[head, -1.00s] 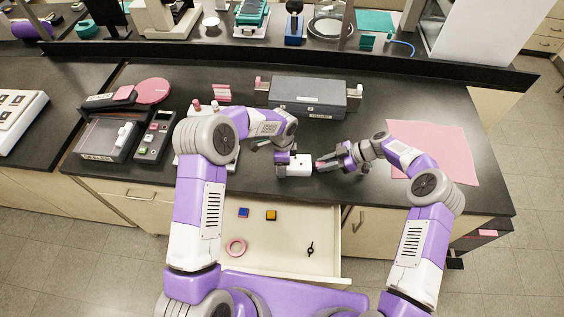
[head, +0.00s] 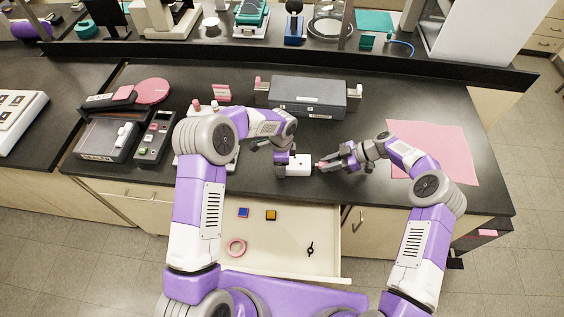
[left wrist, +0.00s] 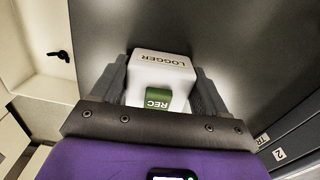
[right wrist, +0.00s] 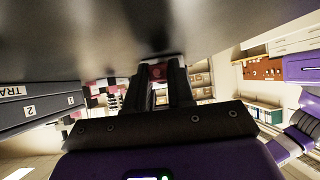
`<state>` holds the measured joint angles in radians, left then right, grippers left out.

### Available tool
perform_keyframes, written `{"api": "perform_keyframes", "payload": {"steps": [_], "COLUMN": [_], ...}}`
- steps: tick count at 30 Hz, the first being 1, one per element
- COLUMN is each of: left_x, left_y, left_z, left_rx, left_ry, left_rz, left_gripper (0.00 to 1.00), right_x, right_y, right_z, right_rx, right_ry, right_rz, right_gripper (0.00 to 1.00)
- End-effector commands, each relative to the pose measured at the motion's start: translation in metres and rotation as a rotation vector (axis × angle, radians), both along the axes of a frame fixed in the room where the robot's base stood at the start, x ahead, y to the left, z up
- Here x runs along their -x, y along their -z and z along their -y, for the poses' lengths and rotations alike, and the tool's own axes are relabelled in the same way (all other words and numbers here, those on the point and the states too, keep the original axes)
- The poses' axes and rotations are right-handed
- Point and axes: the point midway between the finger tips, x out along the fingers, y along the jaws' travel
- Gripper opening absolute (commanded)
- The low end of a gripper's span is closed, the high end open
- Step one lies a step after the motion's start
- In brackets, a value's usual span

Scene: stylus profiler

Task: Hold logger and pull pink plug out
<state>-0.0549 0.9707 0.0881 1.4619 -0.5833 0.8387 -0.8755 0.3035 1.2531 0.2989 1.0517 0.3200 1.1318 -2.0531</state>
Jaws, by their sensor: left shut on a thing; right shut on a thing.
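The white logger (head: 300,163) stands on the dark bench just behind the open drawer. My left gripper (head: 288,165) is shut on it. In the left wrist view the logger (left wrist: 161,77) sits between both fingers, its LOGGER lettering and green REC patch showing. The pink plug (head: 320,165) is at the logger's right side, small and partly covered by my right gripper (head: 325,164), which is shut on it. In the right wrist view the plug (right wrist: 158,72) shows between the fingertips. I cannot tell how deep the plug sits in the logger.
A grey instrument box (head: 308,97) stands behind the grippers. A pink mat (head: 446,150) lies at right. Devices crowd the left bench.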

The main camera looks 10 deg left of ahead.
Motion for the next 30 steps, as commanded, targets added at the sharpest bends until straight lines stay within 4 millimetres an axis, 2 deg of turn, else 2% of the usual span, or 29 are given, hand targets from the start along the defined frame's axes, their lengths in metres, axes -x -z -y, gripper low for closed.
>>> {"api": "perform_keyframes", "payload": {"steps": [12, 30], "left_x": [0.0, 0.0], "left_y": [0.0, 0.0], "left_z": [0.001, 0.001], "left_rx": [0.001, 0.001], "left_ry": [0.002, 0.002], "left_rz": [-0.001, -0.001], "left_gripper": [0.01, 0.01], "right_x": [0.0, -0.005], "right_y": [0.0, 0.0], "right_z": [0.002, 0.032], "right_rx": [0.0, 0.0], "right_ry": [0.0, 0.0], "right_rz": [0.0, 0.0], "right_gripper": [0.0, 0.0]}}
